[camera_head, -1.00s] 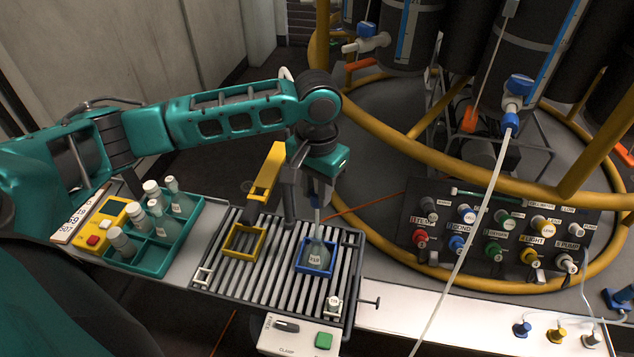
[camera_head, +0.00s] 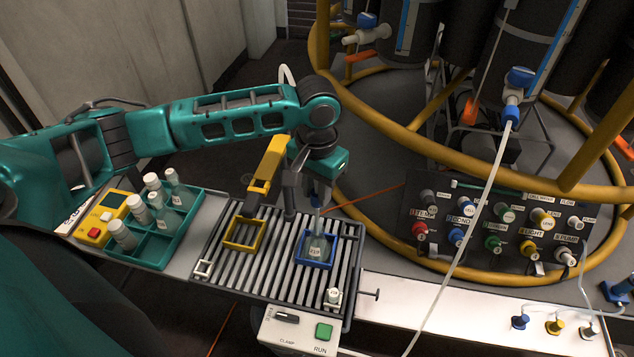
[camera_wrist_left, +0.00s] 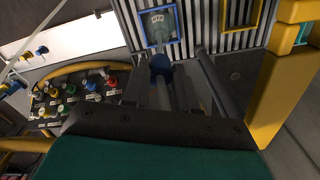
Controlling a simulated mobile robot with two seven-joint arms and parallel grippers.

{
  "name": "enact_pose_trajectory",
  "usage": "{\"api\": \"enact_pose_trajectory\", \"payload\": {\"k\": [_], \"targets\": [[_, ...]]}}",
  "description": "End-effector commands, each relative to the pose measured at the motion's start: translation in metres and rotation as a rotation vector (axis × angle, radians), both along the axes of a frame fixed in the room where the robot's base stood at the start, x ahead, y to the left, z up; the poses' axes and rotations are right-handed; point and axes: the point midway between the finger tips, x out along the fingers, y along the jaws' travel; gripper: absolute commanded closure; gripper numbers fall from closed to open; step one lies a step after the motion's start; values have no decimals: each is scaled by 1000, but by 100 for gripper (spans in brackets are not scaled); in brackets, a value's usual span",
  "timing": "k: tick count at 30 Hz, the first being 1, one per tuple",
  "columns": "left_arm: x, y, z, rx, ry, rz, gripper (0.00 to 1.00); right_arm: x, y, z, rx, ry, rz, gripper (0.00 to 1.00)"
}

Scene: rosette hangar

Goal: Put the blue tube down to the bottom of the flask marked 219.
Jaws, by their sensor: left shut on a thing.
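The flask (camera_head: 317,250), whose label looks like 219, stands upright in a blue square frame (camera_head: 299,256) on the slatted rack. It also shows in the left wrist view (camera_wrist_left: 157,24), at the top. My left gripper (camera_head: 317,196) is right above the flask, shut on the blue tube (camera_wrist_left: 161,66). The tube points down at the flask's neck. The jaws hide part of it, and I cannot tell how far its lower end is inside the neck. My right gripper is not in view.
An empty yellow frame (camera_head: 228,244) and a yellow post (camera_head: 266,172) stand left of the flask. A white stopper (camera_head: 333,297) sits at the rack's front. A teal tray (camera_head: 155,250) holds several stoppered flasks. A knob panel (camera_head: 480,228) is at right.

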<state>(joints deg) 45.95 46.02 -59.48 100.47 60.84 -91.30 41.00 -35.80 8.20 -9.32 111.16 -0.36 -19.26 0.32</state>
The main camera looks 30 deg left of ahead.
Motion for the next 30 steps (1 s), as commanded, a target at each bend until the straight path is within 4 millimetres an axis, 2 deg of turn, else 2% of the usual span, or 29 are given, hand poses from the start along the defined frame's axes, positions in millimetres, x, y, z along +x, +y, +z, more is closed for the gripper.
{"api": "enact_pose_trajectory", "payload": {"k": [15, 30], "targets": [[0, 0, -20, 0, 0, 1, 97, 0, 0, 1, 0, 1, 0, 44], [0, 0, -24, 0, 1, 1, 97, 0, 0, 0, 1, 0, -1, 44]]}}
